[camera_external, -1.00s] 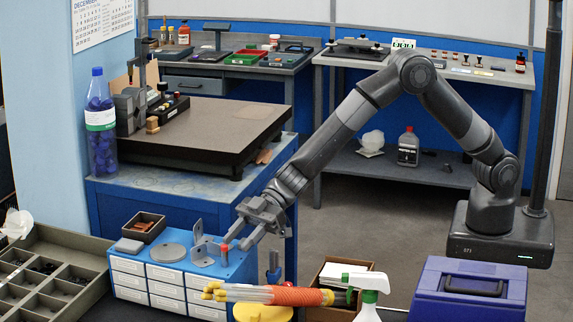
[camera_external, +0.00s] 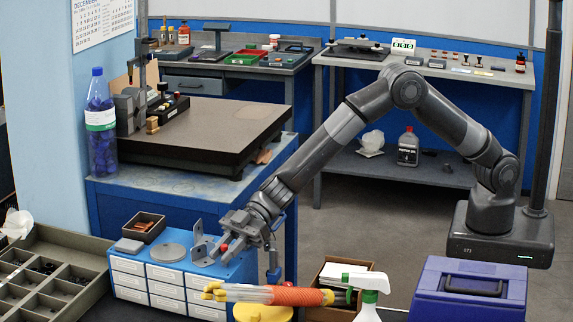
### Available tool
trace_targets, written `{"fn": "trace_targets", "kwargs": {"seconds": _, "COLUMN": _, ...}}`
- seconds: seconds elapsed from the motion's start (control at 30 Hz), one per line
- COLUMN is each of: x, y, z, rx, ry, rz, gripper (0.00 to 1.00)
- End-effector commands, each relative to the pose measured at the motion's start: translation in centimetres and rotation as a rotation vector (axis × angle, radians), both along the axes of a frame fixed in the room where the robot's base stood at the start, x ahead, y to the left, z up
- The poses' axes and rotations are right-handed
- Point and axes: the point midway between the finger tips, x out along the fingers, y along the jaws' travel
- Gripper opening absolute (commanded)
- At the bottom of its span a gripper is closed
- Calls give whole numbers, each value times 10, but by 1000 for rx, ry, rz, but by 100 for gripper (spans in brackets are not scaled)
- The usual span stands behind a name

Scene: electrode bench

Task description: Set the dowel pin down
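A small red-topped peg (camera_external: 223,248), which I take to be the dowel pin, shows between the fingers of my gripper at the right end of the blue drawer cabinet's top (camera_external: 235,268). Its lower part is hidden by the fingers. My gripper (camera_external: 219,256) reaches down and left, with its two fingers to either side of the peg. The fingers show a gap, but whether they press on the peg is too small to tell. I cannot tell whether the peg rests on the cabinet top.
A grey angle bracket (camera_external: 200,246), a round grey disc (camera_external: 168,252) and a dark open box (camera_external: 146,226) stand left of the gripper on the cabinet. An orange-wrapped bundle (camera_external: 290,296) lies in front. A blue toolbox (camera_external: 470,290) is at right.

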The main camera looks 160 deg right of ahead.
Motion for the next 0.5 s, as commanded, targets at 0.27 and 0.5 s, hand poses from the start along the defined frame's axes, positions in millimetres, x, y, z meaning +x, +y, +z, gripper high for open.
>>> {"fn": "trace_targets", "kwargs": {"seconds": 0.27, "x": 0, "y": 0, "z": 0, "rx": 0, "ry": 0, "rz": 0, "gripper": 0}}
{"fn": "trace_targets", "kwargs": {"seconds": 0.5, "x": 0, "y": 0, "z": 0, "rx": 0, "ry": 0, "rz": 0, "gripper": 0}}
